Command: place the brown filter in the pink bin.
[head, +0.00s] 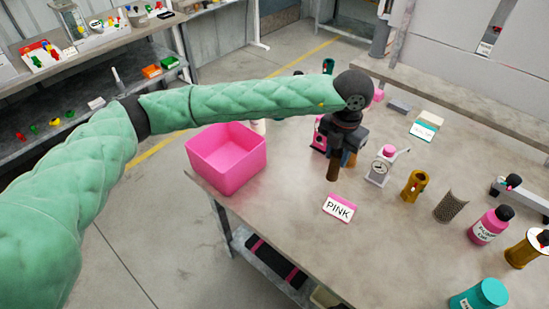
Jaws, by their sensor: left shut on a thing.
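The brown filter (333,171) is a dark brown cylinder, roughly upright, below my left gripper (337,150) in the head view. The left gripper points down and is shut on the filter's upper part. I cannot tell whether the filter's lower end touches the table. The pink bin (243,173) is an open square box at the table's left corner, left of the gripper. Its visible inside looks empty. My left forearm passes above and behind the bin. My right gripper is not in view.
A card reading PINK (340,208) lies in front of the filter. A white gauge device (379,172), a brass cylinder (415,186), a mesh cylinder (452,205) and a pink bottle (490,228) stand to the right. The table (300,225) is bare between card and bin.

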